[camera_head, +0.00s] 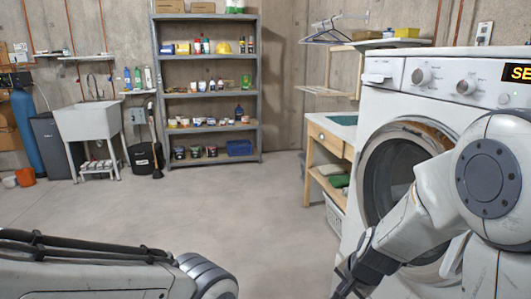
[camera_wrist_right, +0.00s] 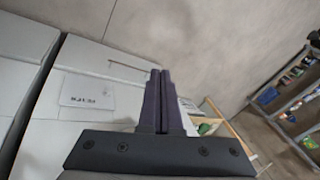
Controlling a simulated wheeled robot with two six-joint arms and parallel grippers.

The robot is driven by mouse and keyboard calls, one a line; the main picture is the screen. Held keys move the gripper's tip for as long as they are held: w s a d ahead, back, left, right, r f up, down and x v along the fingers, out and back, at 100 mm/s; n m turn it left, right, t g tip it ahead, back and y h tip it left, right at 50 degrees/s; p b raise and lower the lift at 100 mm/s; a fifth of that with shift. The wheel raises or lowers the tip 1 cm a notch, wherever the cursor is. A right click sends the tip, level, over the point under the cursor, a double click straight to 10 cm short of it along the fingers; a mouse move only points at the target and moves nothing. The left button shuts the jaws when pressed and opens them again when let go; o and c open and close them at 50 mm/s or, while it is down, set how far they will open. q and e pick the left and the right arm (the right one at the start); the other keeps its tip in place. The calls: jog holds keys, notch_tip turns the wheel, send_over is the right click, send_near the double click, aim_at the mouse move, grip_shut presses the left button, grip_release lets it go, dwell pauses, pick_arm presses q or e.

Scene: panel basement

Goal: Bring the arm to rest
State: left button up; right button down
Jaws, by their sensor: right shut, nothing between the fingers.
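My right arm comes in from the right in the head view, in front of the white washing machine (camera_head: 391,85). My right gripper (camera_head: 345,291) is at the bottom edge of the head view, below and left of the round door (camera_head: 372,185). In the right wrist view my right gripper (camera_wrist_right: 158,75) is shut, its two dark fingers side by side with nothing between them. My left arm shows at the lower left of the head view, but its gripper is not in view.
A wooden workbench (camera_head: 325,140) stands beside the machine, with a white basket (camera_head: 333,214) under it. A metal shelf (camera_head: 208,58) with several cans and bottles stands at the back. A sink (camera_head: 88,122) is at the left. The concrete floor (camera_head: 235,205) in the middle is clear.

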jog(key=s+r+n+g, duration=0.1)
jog(key=s+n+g, duration=0.1)
jog(key=s+n, duration=0.85)
jog(key=s+a+r+n+g, duration=0.1)
jog(key=s+a+r+n, duration=0.25)
jog(key=s+a, duration=0.35)
jog(key=s+a+r+n+g, duration=0.2)
jog(key=s+a+n, duration=0.2)
jog(key=s+a, duration=0.25)
notch_tip(320, 180, up, 17)
jog(key=p, duration=1.7)
jog(key=shift+w+d, duration=0.15)
jog(key=shift+w, duration=0.2)
jog(key=shift+r, duration=0.1)
